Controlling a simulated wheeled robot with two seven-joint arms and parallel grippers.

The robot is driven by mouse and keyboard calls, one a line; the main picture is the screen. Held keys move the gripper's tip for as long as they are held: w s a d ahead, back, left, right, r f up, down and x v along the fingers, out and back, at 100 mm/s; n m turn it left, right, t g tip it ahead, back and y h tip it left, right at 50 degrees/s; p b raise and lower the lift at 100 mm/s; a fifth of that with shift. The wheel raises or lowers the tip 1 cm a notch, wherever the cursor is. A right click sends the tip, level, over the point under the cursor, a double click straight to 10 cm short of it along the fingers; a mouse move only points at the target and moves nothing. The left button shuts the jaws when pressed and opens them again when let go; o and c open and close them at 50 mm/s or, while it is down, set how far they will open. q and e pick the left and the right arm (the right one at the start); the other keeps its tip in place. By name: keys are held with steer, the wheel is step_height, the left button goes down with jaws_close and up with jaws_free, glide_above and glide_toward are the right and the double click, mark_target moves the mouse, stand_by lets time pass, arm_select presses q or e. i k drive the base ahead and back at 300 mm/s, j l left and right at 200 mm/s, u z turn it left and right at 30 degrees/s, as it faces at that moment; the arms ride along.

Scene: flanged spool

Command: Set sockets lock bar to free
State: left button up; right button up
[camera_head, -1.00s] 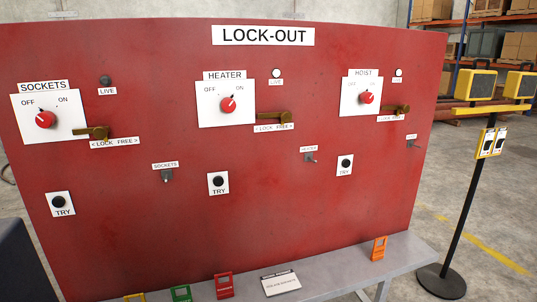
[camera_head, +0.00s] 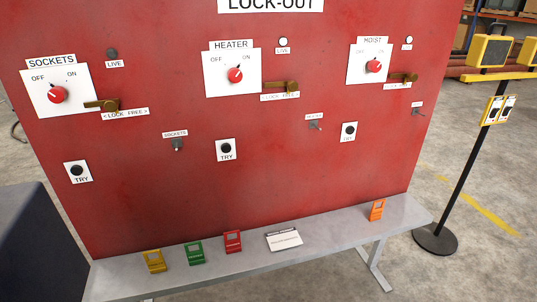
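The sockets lock bar (camera_head: 103,105) is a brass bar at the right edge of the white SOCKETS plate (camera_head: 40,103). Its thin end reaches left over the plate's edge, and its thicker end sits right of the plate. The label below it (camera_head: 125,113) reads "LOCK FREE" with arrow marks at both ends. The red sockets knob (camera_head: 58,95) has its pointer towards the upper left, on the OFF side. The sockets LIVE lamp (camera_head: 112,54) is dark. Neither of my grippers is in view.
Heater (camera_head: 291,88) and hoist (camera_head: 404,78) lock bars sit further right, with lit LIVE lamps above. A post (camera_head: 463,175) stands at right.

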mark_target(112, 105)
steer(key=u, duration=1.25)
